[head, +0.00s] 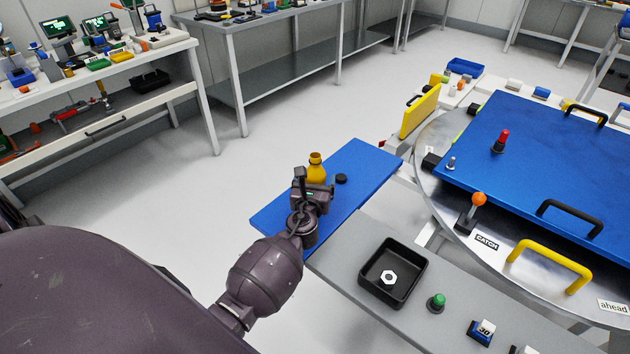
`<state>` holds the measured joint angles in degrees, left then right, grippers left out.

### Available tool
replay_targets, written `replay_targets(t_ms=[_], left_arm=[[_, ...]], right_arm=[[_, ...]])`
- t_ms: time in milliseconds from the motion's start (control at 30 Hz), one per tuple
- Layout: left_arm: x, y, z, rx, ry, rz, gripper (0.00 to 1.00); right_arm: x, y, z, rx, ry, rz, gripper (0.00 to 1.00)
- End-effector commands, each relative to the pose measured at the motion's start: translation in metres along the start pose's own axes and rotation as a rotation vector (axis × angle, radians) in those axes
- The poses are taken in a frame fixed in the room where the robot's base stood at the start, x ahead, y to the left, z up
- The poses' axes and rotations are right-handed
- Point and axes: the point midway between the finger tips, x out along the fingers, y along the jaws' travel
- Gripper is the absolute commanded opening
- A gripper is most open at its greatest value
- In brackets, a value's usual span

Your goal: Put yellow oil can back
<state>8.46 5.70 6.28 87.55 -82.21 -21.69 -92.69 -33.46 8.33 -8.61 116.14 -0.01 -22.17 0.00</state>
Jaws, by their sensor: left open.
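The yellow oil can (316,170) stands upright on the blue board (358,165) in the middle of the head view. My left gripper (315,184) is open and just in front of the can, over the blue board. Its fingers overlap the can's lower part in the picture, hiding the base. I cannot tell whether they touch the can or stand around it. My right gripper is not in view.
A small black round piece (341,179) lies right of the can. A black tray with a nut (390,278) and a green knob (436,301) are on the grey bench (350,240). A round metal table (448,215) with a blue plate (560,160) stands right. Cluttered workbenches stand behind.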

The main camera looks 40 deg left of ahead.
Motion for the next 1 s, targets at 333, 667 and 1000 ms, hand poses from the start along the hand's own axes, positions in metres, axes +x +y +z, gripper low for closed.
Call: replay_targets(t_ms=[333,667,1000], left_arm=[[-0.057,0.001,0.001,-0.001,0.001,0.001,0.82],[-0.108,0.000,0.000,0.001,0.001,0.000,0.82],[-0.120,0.000,0.001,-0.001,-0.001,0.000,0.82]], right_arm=[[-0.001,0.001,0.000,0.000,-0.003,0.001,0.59],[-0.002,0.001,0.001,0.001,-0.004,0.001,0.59],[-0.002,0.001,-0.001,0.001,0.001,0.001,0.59]])
